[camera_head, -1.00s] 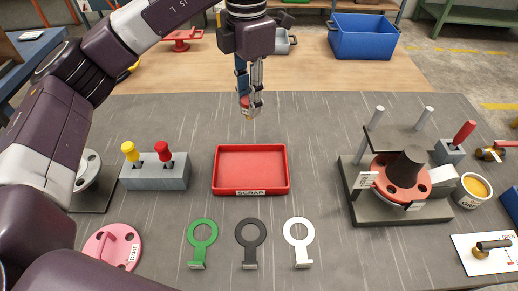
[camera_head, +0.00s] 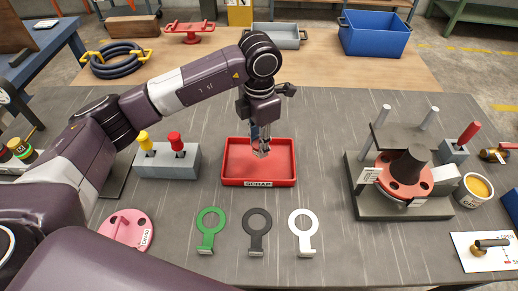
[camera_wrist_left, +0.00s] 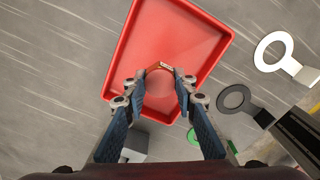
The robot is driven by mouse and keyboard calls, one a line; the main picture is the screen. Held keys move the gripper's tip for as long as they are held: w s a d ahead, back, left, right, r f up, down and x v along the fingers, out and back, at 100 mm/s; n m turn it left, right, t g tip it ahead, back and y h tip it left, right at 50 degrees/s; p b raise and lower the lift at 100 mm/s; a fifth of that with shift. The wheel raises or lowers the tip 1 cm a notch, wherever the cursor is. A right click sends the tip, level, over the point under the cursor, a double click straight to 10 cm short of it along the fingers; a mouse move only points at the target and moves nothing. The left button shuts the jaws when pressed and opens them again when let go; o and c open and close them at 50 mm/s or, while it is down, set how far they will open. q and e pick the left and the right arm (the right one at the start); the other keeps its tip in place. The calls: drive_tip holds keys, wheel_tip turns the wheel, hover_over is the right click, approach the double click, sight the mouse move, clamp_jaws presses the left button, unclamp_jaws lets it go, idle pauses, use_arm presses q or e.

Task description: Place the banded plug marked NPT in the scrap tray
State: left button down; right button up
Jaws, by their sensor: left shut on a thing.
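The scrap tray (camera_head: 231,177) is a shallow red tray with a SCRAP label on its front wall, in the middle of the grey bench. My left gripper (camera_head: 261,152) is over it. In the left wrist view my left gripper (camera_wrist_left: 159,86) is shut on a reddish plug (camera_wrist_left: 160,87) with an orange band and a small pale label, too small to read. The tray (camera_wrist_left: 205,35) lies behind the plug in that view. The gap between plug and tray floor is hard to judge. In the head view the fingers largely hide the plug. My right gripper is not in view.
A grey block (camera_head: 165,163) with yellow and red knobs stands left of the tray. Green (camera_head: 206,240), black (camera_head: 257,239) and white (camera_head: 303,239) ring hooks lie in front. A spool fixture (camera_head: 403,190) stands right. A pink flange (camera_head: 125,229) lies front left.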

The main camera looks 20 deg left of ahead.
use_arm(q)
wheel_tip(320, 180, down, 3)
drive_tip(key=shift+f+p, duration=0.2)
drive_tip(key=shift+p, duration=0.1)
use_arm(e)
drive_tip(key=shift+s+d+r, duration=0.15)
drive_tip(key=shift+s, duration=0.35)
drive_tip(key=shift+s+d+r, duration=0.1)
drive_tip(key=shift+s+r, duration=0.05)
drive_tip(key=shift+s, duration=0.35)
use_arm(q)
drive_tip(key=shift+f, duration=0.2)
drive_tip(key=c, duration=1.6)
unclamp_jaws()
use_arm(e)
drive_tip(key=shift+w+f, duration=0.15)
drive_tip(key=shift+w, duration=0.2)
use_arm(q)
drive_tip(key=shift+r, duration=0.15)
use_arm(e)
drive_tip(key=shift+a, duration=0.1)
